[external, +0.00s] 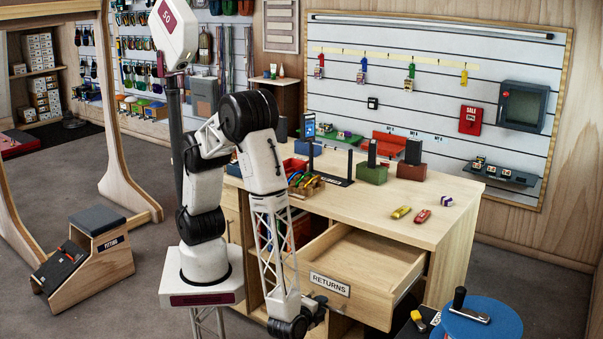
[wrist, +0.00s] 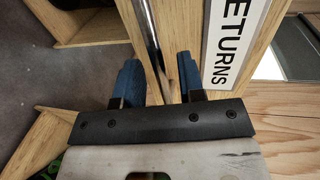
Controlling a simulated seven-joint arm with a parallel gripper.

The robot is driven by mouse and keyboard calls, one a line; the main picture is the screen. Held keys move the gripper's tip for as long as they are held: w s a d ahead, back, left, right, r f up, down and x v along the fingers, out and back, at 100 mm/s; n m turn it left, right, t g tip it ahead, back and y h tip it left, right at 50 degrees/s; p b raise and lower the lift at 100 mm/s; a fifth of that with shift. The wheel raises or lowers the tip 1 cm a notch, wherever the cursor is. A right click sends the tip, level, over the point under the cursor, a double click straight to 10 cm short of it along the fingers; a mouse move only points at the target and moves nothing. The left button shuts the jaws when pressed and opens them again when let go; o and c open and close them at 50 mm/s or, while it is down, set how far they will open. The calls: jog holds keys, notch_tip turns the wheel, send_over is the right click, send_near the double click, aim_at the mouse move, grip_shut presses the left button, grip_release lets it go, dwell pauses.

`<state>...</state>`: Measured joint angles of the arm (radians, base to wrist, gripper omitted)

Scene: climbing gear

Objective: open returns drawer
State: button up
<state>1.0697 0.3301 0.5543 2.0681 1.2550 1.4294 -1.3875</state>
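The returns drawer (external: 360,265) is pulled well out of the wooden desk, its empty inside showing. Its front carries a white RETURNS label (external: 329,285), which also shows in the wrist view (wrist: 236,40). My gripper (external: 318,306) is low at the drawer front, below and left of the label; its fingers are hard to make out there. In the wrist view my gripper (wrist: 158,78) has its two blue-padded fingers apart. A metal bar handle (wrist: 148,28) runs between them, with a visible gap to the fingers; contact is unclear.
The desk top (external: 440,195) holds small bins, a yellow item (external: 401,212) and a red item (external: 422,216). A round blue-topped stool (external: 482,322) with a stapler-like tool stands right of the open drawer. Grey floor lies left of the desk.

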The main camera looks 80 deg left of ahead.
jog(key=v, duration=0.6)
jog(key=shift+s+d, duration=0.15)
jog(key=shift+r, duration=0.1)
jog(key=shift+r, duration=0.1)
dwell(0.6)
